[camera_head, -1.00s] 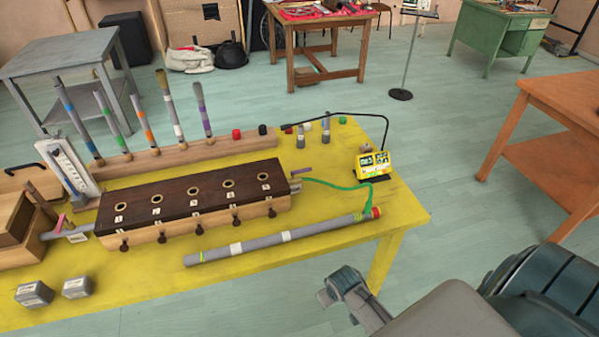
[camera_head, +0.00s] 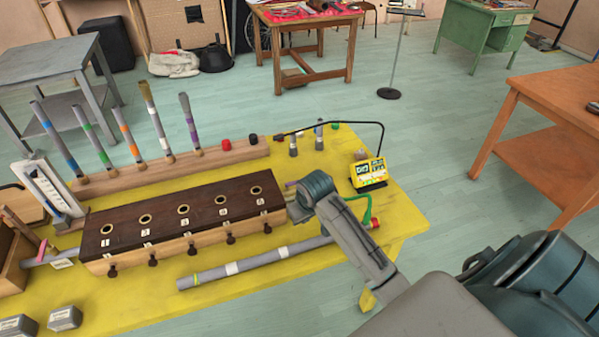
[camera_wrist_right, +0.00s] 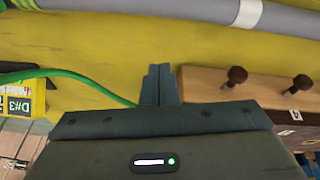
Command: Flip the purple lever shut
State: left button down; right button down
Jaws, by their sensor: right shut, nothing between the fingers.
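The purple lever (camera_head: 291,184) is a short stick at the right end of a long wooden chest (camera_head: 172,222) with a dark, holed top. Only a small part shows beside my right gripper, and its exact tilt is hard to tell. My right gripper (camera_head: 293,213) is at the chest's right end, just in front of the lever; I cannot tell whether they touch. In the right wrist view its fingers (camera_wrist_right: 160,84) are together and empty, next to the chest's end (camera_wrist_right: 200,86). The lever is not visible there. My left gripper is out of view.
A grey tube (camera_head: 232,268) lies in front of the chest. A green hose (camera_head: 366,212) runs by a yellow tuner box (camera_head: 368,172) to the right. A rack of upright pipes (camera_head: 130,172) stands behind. The yellow table's right front corner (camera_head: 405,225) is bare.

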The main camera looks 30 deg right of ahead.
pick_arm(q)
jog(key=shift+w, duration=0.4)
pick_arm(e)
jog(key=w+d+r+m, duration=0.1)
jog(key=w+d+r, duration=0.3)
jog(key=w, duration=0.3)
jog(key=w+d+r+m, duration=0.1)
jog(key=w+d+r, duration=0.2)
jog(key=w+r, duration=0.4)
jog(key=shift+w+d+r, duration=0.25)
jog(key=shift+w+d, duration=0.1)
jog(key=shift+w, duration=0.1)
